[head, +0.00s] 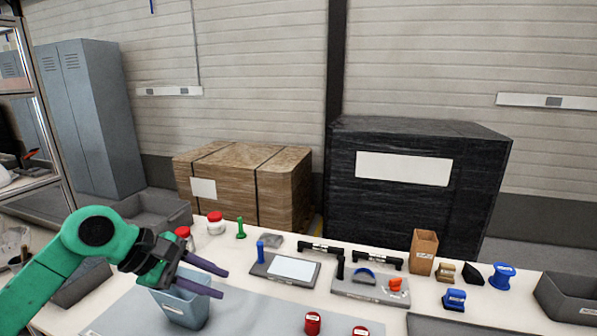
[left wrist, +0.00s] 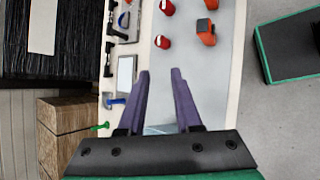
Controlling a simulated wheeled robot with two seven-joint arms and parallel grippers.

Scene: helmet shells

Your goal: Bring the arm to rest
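My left arm is green and comes in from the left in the head view. Its gripper (head: 213,279) has two purple fingers spread apart, with nothing between them. It hangs over the left part of the table, above a light blue bin (head: 185,308). In the left wrist view the same open fingers (left wrist: 160,75) point over the grey mat, and a bit of the bin shows between their bases. My right gripper is in neither view.
The table holds a board with a white sheet (head: 292,268), a grey fixture (head: 345,290), red-capped jars (head: 216,222) and red cans (head: 312,323). A cardboard box (head: 424,252) and a grey bin (head: 570,300) stand to the right. An orange part (left wrist: 206,32) lies on the mat.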

